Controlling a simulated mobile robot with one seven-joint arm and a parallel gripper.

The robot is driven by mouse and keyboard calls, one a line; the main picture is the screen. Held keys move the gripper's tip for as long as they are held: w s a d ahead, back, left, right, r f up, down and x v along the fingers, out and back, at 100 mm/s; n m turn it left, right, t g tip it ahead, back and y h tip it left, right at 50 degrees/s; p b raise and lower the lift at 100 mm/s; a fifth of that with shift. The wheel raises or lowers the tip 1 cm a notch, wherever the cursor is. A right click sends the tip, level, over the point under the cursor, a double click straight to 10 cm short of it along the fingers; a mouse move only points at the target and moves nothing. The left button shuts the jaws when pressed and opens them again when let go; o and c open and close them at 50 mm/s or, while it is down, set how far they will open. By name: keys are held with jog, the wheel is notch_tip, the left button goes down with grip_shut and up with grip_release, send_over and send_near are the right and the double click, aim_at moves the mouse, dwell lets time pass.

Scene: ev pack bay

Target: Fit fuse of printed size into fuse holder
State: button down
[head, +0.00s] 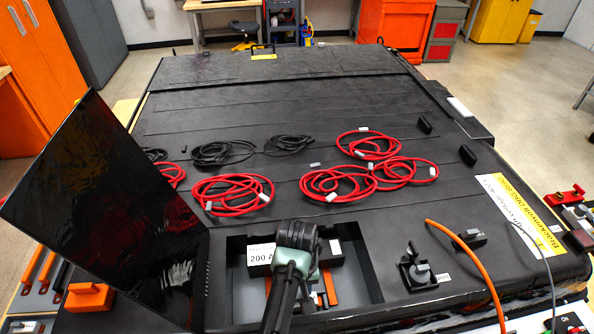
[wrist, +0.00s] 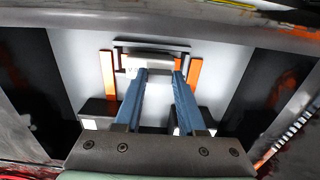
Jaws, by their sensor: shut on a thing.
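My gripper (wrist: 160,78) is shut on a pale fuse (wrist: 146,65), held crosswise between its two blue fingertips. The fuse holder (wrist: 152,48) shows as a dark frame around and behind the fuse, between two orange bars (wrist: 108,75). I cannot tell whether the fuse sits fully in the holder or just in front of it. In the head view my gripper (head: 297,262) reaches into the open recess (head: 375,292) in the pack, and its body hides the fuse and fingertips. A white label reading "200 A" (head: 260,256) is at the recess's back left.
A black open lid panel (head: 105,205) stands tilted left of the recess. Coiled red cables (head: 232,194) and black cables (head: 222,152) lie on the pack behind. A black connector (head: 418,270) and an orange cable (head: 470,258) are to the right.

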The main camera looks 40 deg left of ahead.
jog(key=shift+f+b, duration=0.35)
jog(key=shift+f, duration=0.3)
jog(key=shift+c, duration=2.1)
grip_release()
jog(key=shift+r, duration=0.1)
notch_tip(320, 180, up, 13)
jog(key=p, duration=0.1)
jog(key=shift+p, duration=0.3)
